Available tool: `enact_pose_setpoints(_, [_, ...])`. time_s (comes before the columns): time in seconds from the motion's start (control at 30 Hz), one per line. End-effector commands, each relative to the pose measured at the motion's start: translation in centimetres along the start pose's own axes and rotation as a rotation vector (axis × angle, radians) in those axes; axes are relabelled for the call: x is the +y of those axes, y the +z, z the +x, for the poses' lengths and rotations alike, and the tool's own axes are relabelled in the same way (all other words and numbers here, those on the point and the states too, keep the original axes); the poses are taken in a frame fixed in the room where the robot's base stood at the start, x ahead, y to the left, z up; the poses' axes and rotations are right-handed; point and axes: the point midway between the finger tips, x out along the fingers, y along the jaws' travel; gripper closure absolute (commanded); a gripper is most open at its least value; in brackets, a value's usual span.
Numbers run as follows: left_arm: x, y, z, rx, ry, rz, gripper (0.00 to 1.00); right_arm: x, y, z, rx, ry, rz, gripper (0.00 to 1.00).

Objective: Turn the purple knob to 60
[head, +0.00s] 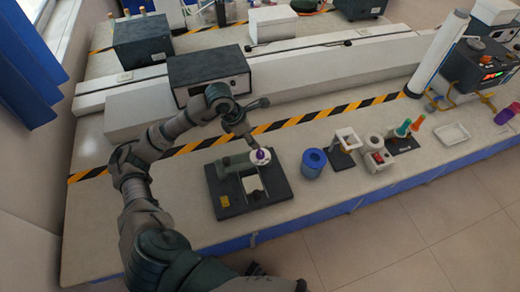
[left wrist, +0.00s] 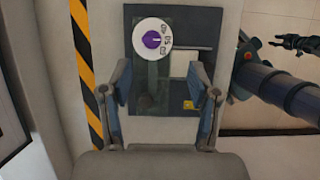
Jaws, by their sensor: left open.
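The purple knob (head: 261,154) sits on a white round dial at the top of a dark device with a flat base (head: 228,206). In the left wrist view the knob (left wrist: 151,40) shows with dark marks along the dial's right side, too small to read surely. My left gripper (head: 252,134) is just above and behind the knob in the head view. In the left wrist view its two fingers (left wrist: 160,84) are wide apart with nothing between them, and the knob lies beyond their tips. A dark gripper-like shape (left wrist: 300,42), probably my right gripper, shows at the right edge there.
To the device's right stand a blue cup (head: 312,164), a white-topped stand (head: 347,140), a white roll-like item and coloured cones. A dark box (head: 208,76) is behind my left arm. A yellow-black striped line (head: 330,115) runs along the bench. The bench front edge is close.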

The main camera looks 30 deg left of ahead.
Motion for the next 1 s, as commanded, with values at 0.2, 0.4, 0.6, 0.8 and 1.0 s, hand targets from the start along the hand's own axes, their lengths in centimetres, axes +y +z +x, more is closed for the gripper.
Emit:
enact_pose_setpoints(0.2, [1.8, -1.8, 5.9, -0.006, -0.024, -0.014, 0.39, -1.0, -0.1, -0.3, -0.006, 0.016, -0.002, 0.60])
enact_pose_setpoints(0.4, [2.5, -2.6, 10.3, -0.014, -0.028, -0.018, 0.39, -1.5, 0.1, -0.3, -0.006, 0.010, 0.007, 0.60])
enact_pose_setpoints(0.6, [1.4, -1.5, 13.0, -0.001, -0.019, -0.011, 0.39, -1.3, 0.1, -0.2, -0.005, 0.009, 0.001, 0.60])
enact_pose_setpoints(0.8, [0.6, -0.7, 13.9, 0.007, -0.009, -0.007, 0.39, -2.0, 0.1, -0.2, -0.004, 0.002, 0.003, 0.60])
enact_pose_setpoints(1.0, [1.4, -1.5, 13.9, -0.002, -0.018, -0.011, 0.39, 0.0, 0.8, -0.2, -0.013, 0.024, -0.004, 0.60])
